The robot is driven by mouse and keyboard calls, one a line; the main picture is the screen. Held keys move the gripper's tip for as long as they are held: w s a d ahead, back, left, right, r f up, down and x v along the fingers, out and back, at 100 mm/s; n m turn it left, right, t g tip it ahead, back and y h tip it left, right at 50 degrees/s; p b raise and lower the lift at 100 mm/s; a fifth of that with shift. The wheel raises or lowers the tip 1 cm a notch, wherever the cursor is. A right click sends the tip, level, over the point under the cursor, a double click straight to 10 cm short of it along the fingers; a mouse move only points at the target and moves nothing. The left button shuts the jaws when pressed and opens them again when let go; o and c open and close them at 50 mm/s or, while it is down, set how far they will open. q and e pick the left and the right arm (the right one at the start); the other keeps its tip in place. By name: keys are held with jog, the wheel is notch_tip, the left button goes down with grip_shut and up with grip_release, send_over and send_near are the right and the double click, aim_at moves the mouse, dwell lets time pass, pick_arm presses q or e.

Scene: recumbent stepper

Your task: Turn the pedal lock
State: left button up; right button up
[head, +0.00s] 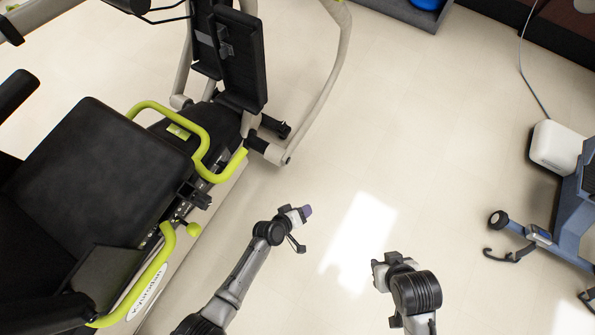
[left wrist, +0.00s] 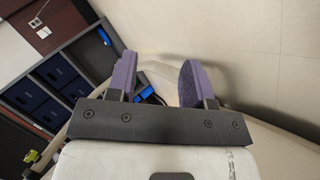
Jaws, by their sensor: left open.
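The recumbent stepper fills the left of the head view, with a black seat (head: 100,150), yellow-green handles (head: 205,140) and black upright pedals (head: 241,60). A small yellow-green knob (head: 193,230) sits beside the seat rail. I cannot tell for sure which part is the pedal lock. My left gripper (head: 306,210) is right of the stepper, over bare floor and apart from it. The left wrist view shows its two purple finger pads (left wrist: 157,82) spread with nothing between them. My right gripper (head: 380,273) is farther right; its jaw opening is unclear.
A curved pale frame bar (head: 325,85) bounds the stepper's right side. A blue wheeled stand (head: 565,215) with a white box (head: 556,147) is at the right. The floor (head: 400,150) between is clear. A shelf with dark blue bins (left wrist: 55,70) shows in the left wrist view.

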pick_arm(q)
jog(key=shift+s+r+m+g, duration=0.3)
jog(key=shift+r+m, duration=0.1)
pick_arm(e)
jog(key=shift+s, duration=0.4)
pick_arm(q)
jog(key=shift+o, duration=0.3)
jog(key=shift+w, duration=0.1)
pick_arm(e)
jog(key=shift+w+d, duration=0.1)
jog(key=shift+d, duration=0.05)
